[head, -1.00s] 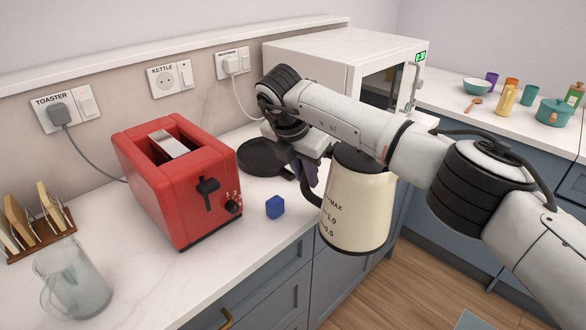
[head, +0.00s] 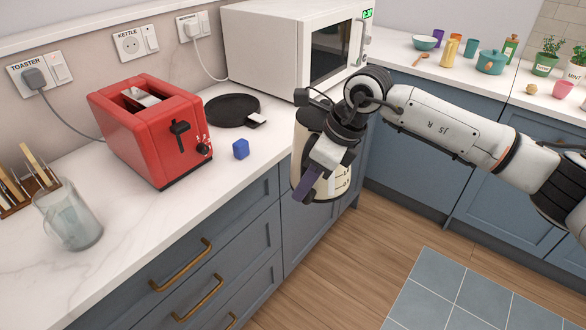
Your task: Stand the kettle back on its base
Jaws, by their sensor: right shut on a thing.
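The cream kettle (head: 340,181), with a dark lid and level marks, hangs roughly upright in the air just off the counter's front edge, right of its base. My right gripper (head: 306,184) is shut on the kettle at its near side; the handle is mostly hidden by the gripper. The round black base (head: 228,109), with a small pale tab at its right, lies flat on the counter between toaster and microwave, with nothing on it. My left gripper is not in view.
The red toaster (head: 142,138) stands left of the base. The white microwave (head: 262,52) stands behind right. A glass jug (head: 68,215) stands at the left. The wall socket marked KETTLE (head: 130,44) is empty.

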